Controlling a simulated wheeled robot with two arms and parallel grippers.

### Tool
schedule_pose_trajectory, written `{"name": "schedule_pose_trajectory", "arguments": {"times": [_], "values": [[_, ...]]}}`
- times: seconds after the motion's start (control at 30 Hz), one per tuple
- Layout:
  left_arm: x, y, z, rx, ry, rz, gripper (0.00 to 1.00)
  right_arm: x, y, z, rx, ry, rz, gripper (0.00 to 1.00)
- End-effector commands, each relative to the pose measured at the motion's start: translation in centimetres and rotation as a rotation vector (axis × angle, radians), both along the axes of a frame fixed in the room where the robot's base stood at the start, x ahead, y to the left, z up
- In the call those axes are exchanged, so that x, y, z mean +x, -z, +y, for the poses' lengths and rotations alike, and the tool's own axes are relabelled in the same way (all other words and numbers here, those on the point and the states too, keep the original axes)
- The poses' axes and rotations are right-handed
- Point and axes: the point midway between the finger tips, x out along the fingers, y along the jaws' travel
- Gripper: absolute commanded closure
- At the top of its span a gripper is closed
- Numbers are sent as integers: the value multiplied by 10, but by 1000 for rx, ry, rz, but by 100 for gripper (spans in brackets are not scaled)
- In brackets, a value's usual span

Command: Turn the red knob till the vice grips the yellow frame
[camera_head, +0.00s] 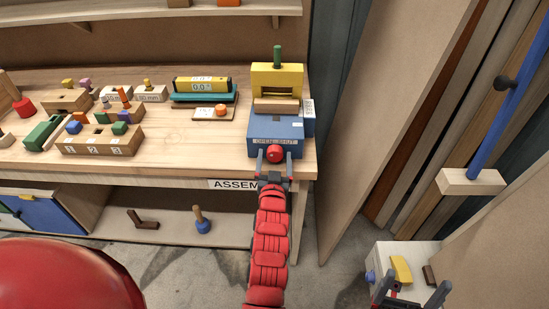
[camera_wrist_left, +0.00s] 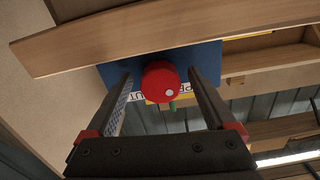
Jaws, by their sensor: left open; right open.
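The red knob (camera_head: 274,153) is on the front of the blue vice (camera_head: 272,129), which stands at the right end of the workbench. The yellow frame (camera_head: 290,80) stands upright at the back of the vice, behind a wooden block (camera_head: 276,105), with a green peg on top. My left gripper (camera_head: 273,171) is open at the knob. In the left wrist view the red knob (camera_wrist_left: 158,84) sits between the two open fingers (camera_wrist_left: 160,74), with a gap on each side. My right gripper (camera_head: 415,285) is open and empty at the lower right.
Wooden blocks with coloured pegs (camera_head: 98,143) fill the bench's left. A small white cabinet (camera_head: 395,252) with a yellow block stands under my right gripper. Tall boards (camera_head: 385,110) lean at right.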

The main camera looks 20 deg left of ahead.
Motion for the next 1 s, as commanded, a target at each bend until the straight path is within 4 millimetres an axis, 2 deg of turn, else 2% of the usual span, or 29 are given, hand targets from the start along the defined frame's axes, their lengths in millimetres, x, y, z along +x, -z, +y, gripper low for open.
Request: {"name": "schedule_pose_trajectory", "arguments": {"times": [0.07,0.53,0.77,1.0], "values": [[0,0,0,0,0,0,13,0,0,0,0,0,0,0],[0,0,0,0,0,0,97,0,0,0,0,0,0,0],[0,0,0,19,0,5,97,0,2,0,0,0,0,0],[-1,0,0,123,2,31,97,0,9,0,0,0,0,0]]}}
